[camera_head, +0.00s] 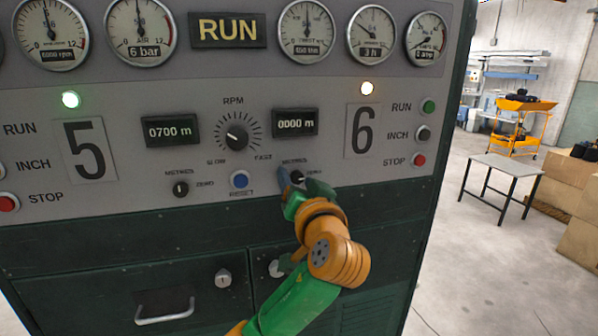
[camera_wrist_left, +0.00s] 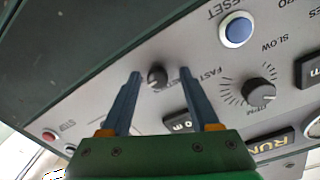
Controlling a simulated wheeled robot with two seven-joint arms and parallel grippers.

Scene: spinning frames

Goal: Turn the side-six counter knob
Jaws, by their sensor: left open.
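The side-six counter knob (camera_head: 297,177) is a small dark knob under the 0000 m display (camera_head: 296,122), between the METRES and ZERO labels. It also shows in the left wrist view (camera_wrist_left: 157,76). My left gripper (camera_head: 289,175) is at this knob and partly covers it in the head view. In the left wrist view my left gripper (camera_wrist_left: 160,72) is open, with one blue finger on each side of the knob and visible gaps between. I cannot tell how far the tips are from the panel. My right gripper is not in view.
The blue RESET button (camera_head: 240,180) and the RPM dial (camera_head: 237,137) are left of the knob. The side-five counter knob (camera_head: 181,189) is further left. A drawer handle (camera_head: 165,311) sticks out below. A table (camera_head: 502,165) and an orange cart (camera_head: 522,120) stand away to the right.

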